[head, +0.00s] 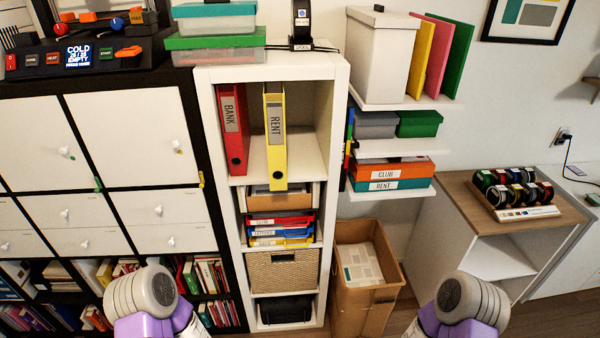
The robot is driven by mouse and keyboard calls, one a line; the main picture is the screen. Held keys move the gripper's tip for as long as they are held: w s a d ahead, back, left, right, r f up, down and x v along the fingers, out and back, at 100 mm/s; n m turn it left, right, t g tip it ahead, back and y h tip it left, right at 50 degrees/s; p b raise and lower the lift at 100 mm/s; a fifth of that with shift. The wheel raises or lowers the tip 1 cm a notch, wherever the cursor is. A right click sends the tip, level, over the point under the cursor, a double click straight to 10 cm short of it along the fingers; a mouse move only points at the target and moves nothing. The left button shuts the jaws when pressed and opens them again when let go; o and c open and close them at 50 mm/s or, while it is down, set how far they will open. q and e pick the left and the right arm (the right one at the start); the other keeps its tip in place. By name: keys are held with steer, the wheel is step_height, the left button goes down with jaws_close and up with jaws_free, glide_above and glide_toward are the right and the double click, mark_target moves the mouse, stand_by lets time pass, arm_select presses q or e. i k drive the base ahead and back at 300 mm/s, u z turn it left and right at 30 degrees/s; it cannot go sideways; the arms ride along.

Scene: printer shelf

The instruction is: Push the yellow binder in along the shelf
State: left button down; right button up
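The yellow binder (275,150), labelled RENT, stands upright in the top open compartment of the white shelf (205,110). Its spine faces me, and its lower end reaches past the compartment's front edge, so it sticks out. The red binder (232,145), labelled BANK, stands upright to its left against the compartment's left wall, with a gap between the two. Only rounded grey and purple parts of my two arms show at the bottom left and bottom right. Neither of my grippers is in view, and nothing of mine touches the binders.
The compartment is empty right of the yellow binder. Below are trays (282,230) and a woven basket (285,270). Wall shelves (400,148) with boxes stand close on the right, above a brown bin (365,300). A dark-framed cabinet (125,130) adjoins on the left.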

mark_target(272, 103)
steer(key=z, duration=1.2)
steer(key=i, duration=0.9)
steer(key=u, duration=0.6)
